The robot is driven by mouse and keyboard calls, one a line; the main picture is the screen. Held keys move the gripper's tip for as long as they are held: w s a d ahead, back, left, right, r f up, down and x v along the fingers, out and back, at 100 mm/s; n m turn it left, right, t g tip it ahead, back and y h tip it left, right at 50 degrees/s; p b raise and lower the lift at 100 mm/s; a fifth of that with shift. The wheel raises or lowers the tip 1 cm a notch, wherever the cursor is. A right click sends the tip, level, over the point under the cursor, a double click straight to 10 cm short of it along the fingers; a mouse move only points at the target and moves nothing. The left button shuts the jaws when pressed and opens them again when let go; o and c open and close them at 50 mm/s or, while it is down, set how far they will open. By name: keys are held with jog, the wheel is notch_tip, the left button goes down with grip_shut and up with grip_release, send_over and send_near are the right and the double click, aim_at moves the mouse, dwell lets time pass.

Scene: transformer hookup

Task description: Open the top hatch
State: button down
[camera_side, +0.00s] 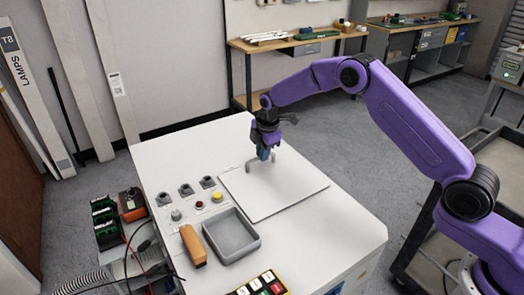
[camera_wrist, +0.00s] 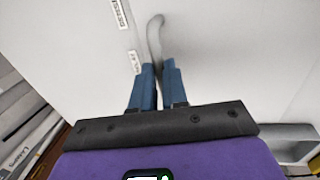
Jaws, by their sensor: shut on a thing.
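The top hatch (camera_side: 290,192) is a square white panel lying flat on the white cabinet top, and it looks closed. Its curved grey handle (camera_wrist: 154,36) rises from the panel near the far left part. My gripper (camera_side: 264,157) points down over the hatch with its blue fingers closed around the handle. In the wrist view the fingers of my gripper (camera_wrist: 159,70) stand on both sides of the handle; the gripped part is partly hidden between them.
Left of the hatch on the cabinet (camera_side: 165,165) are several knobs and buttons (camera_side: 200,204), a grey tray (camera_side: 231,236) and an orange tool (camera_side: 193,246). A colored-key panel (camera_side: 262,285) sits at the front. A workbench (camera_side: 300,40) stands behind, apart from the cabinet.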

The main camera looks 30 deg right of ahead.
send_over(295, 200)
dwell(0.8)
jog(key=c, duration=1.1)
grip_release()
jog(key=shift+c, duration=0.2)
jog(key=s+r, duration=0.3)
jog(key=r, duration=1.4)
jog(key=shift+s, duration=0.15)
